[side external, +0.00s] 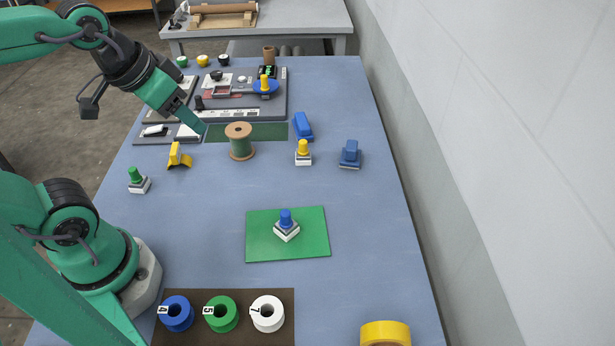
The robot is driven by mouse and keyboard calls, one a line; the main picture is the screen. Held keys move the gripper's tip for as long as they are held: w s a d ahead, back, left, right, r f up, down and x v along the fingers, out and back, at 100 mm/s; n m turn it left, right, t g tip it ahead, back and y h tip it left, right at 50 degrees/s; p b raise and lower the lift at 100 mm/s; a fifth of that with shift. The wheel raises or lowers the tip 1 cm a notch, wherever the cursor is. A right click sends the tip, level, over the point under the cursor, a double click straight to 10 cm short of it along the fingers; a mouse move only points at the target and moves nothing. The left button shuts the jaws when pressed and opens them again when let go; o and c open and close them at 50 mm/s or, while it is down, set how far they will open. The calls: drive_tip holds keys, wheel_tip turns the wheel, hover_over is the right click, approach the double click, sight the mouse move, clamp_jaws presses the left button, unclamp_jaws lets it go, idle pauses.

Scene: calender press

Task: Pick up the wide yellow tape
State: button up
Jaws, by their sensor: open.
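The wide yellow tape (385,333) is a roll at the bottom right of the table, and the lower frame edge cuts off part of it. My gripper (202,128) is at the upper left, far from the tape, pointing down and right near the grey panel. It holds nothing that I can see. The gap between its jaws is hard to make out from this angle.
A wooden spool (240,143) stands right of my gripper. Blue, green and white numbered rolls sit on a brown board (284,297). A green mat (309,248) bears a blue-knobbed stamp (286,226). Blue table (370,220) is clear between mat and wall.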

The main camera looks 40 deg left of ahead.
drive_tip(key=w+d+m+g+h, duration=0.1)
drive_tip(key=w+d+m+g, duration=0.15)
drive_tip(key=w+d, duration=0.45)
drive_tip(key=m+g+y, duration=0.1)
drive_tip(key=m+g, duration=0.2)
drive_tip(key=m, duration=0.5)
hover_over(390, 330)
drive_tip(key=f, duration=1.4)
drive_tip(key=shift+w+a+f, duration=0.2)
drive_tip(key=shift+a+f, duration=0.1)
drive_tip(key=shift+s+d+f, duration=0.2)
drive_tip(key=shift+d+f, duration=0.1)
drive_tip(key=shift+f, duration=3.8)
